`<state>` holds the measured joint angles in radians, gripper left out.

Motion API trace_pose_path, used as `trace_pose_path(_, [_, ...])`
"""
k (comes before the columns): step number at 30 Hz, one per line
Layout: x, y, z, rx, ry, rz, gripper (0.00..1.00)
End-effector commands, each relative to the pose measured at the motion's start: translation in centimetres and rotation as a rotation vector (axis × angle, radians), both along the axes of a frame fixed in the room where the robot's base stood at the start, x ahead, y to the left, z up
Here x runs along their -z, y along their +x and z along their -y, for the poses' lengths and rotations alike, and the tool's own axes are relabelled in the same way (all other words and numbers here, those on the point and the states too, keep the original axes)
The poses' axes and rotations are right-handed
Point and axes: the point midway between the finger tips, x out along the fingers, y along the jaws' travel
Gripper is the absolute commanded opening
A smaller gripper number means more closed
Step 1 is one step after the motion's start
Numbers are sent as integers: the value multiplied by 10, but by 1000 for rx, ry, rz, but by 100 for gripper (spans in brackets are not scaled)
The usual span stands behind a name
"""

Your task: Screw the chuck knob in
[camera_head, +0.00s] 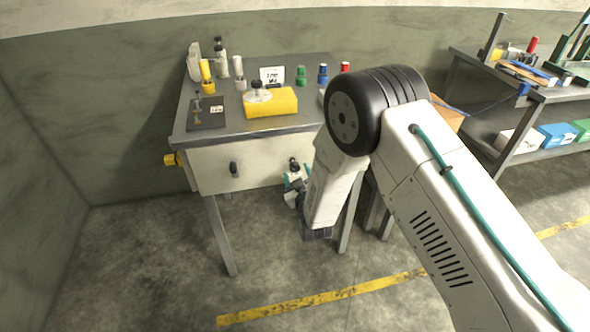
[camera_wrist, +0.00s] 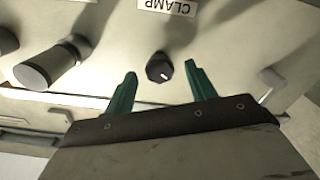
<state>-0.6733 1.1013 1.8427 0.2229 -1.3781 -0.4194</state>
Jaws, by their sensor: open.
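A small black knob (camera_wrist: 159,68) with a white pointer mark sits on a pale panel in the wrist view, below an upside-down label reading CLAMP (camera_wrist: 168,5). No label reading chuck is legible, so I cannot tell whether this is the chuck knob. My gripper (camera_wrist: 160,75) is open, with its teal fingertips on either side of the black knob and visible gaps to both. In the head view my gripper (camera_head: 292,180) is low at the bench front, partly hidden by my arm.
A grey cylindrical knob (camera_wrist: 45,69) sticks out left of the fingers. The workbench (camera_head: 185,128) has a black front handle (camera_head: 234,169) and a yellow side knob (camera_head: 170,160). A yellow block (camera_head: 270,104) and bottles stand on top. Shelving (camera_head: 475,75) stands right.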

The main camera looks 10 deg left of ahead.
Motion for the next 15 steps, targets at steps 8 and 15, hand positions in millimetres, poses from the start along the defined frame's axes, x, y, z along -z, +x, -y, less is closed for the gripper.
trace_pose_path(8, [0, 24, -11, 1, 2, -1, 55])
trace_pose_path(15, [0, 25, -11, 1, 2, -1, 55])
